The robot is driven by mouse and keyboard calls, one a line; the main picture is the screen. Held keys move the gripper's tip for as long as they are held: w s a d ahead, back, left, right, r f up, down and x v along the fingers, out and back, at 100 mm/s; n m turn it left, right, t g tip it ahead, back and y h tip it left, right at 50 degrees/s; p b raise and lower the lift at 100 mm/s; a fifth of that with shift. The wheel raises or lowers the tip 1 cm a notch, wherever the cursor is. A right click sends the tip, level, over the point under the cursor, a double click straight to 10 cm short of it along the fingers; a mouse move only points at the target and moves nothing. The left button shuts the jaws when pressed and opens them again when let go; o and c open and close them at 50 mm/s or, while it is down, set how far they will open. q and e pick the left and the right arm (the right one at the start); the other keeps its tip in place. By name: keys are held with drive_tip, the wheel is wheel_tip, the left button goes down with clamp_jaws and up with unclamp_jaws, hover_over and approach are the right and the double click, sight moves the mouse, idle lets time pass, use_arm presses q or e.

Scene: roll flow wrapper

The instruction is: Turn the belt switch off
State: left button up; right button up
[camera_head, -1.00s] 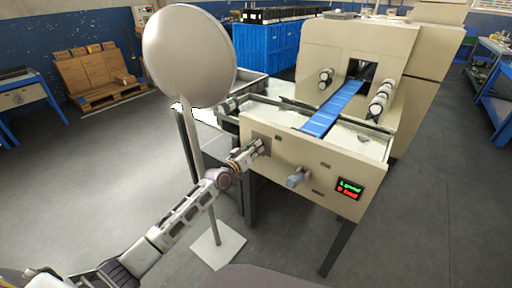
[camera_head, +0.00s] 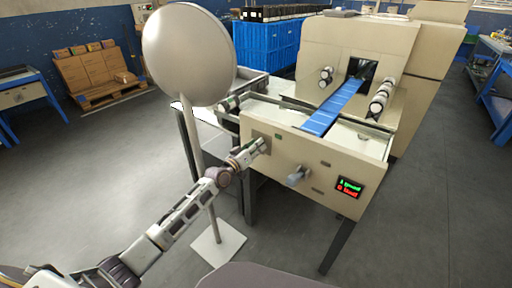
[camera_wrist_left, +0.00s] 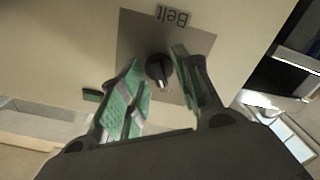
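The belt switch is a small black round knob (camera_wrist_left: 159,70) with a white pointer mark, on a grey plate (camera_wrist_left: 200,42) labelled "Belt", which appears upside down in the left wrist view. The mark points toward the bottom of that view. My left gripper (camera_wrist_left: 158,64) is open, with one green-padded finger on each side of the knob and gaps visible between. In the head view the left gripper (camera_head: 264,145) is at the left of the machine's beige front panel (camera_head: 330,162) and hides the knob. My right gripper is not in view.
A blue conveyor belt (camera_head: 335,106) runs into the machine. A round grey disc on a stand (camera_head: 188,55) stands close to my left arm. Open floor lies left.

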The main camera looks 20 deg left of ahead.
use_arm(q)
drive_tip(key=shift+s, duration=0.2)
drive_tip(key=v, duration=1.1)
drive_tip(key=shift+s+a, duration=0.15)
drive_tip(key=shift+s, duration=0.15)
idle(0.4)
idle(0.6)
